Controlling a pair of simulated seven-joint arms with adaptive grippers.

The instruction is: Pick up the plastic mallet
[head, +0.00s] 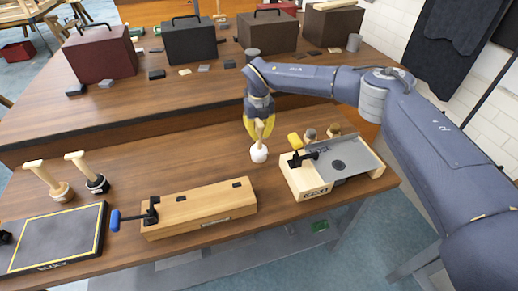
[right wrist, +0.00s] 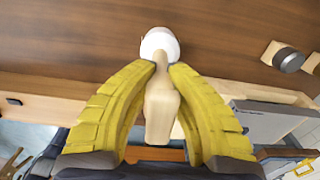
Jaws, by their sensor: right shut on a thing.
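The plastic mallet, with a white head (head: 258,154) and a pale wooden handle, is at the middle of the workbench in the head view. My right gripper (head: 258,140) points down from above and is shut on its handle. In the right wrist view the yellow fingers (right wrist: 167,68) lie on either side of the handle (right wrist: 161,108), with the white head (right wrist: 159,42) beyond their tips. I cannot tell whether the head touches the bench. My left gripper is not in view.
A wooden block with a blue-handled clamp (head: 200,207) lies in front, left of the mallet. A wooden fixture with a grey plate (head: 345,165) stands right. Two wooden-handled tools (head: 88,172) and a black yellow-edged mat (head: 55,237) are at left. Toolboxes (head: 190,40) stand behind.

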